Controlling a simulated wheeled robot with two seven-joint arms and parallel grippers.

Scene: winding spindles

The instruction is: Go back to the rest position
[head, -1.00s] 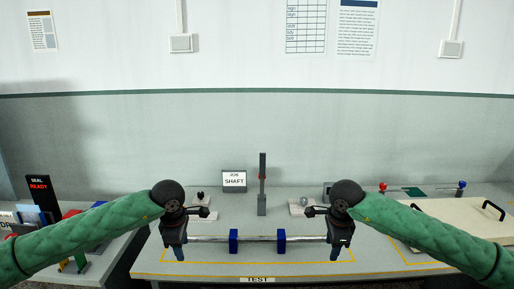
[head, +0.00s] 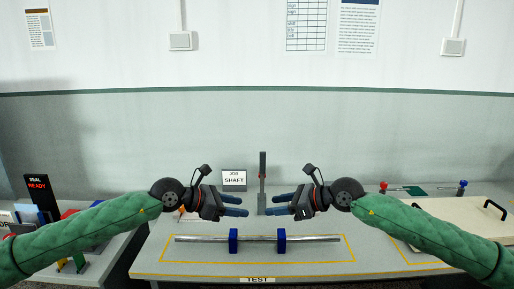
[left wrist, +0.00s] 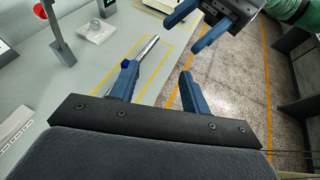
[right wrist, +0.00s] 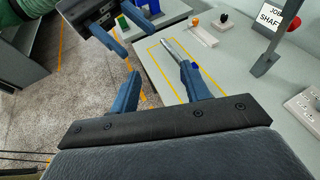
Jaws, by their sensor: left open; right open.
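My left gripper (head: 236,205) and my right gripper (head: 275,205) are raised above the table in the head view, fingers pointing toward each other. Both are open and empty. In the left wrist view, my left gripper's fingers (left wrist: 158,85) are spread apart. In the right wrist view, my right gripper's fingers (right wrist: 160,88) are spread too. A grey metal shaft (head: 258,239) lies level across two blue supports, the left one (head: 233,241) and the right one (head: 281,241), within a yellow outline on the table. Both grippers are clear of the shaft.
A "JOB SHAFT" sign (head: 234,179) and a dark upright post (head: 262,178) stand at the back of the table (head: 200,270). A beige board with black handles (head: 465,216) lies at the right. A "SEAL READY" display (head: 39,190) stands at the left.

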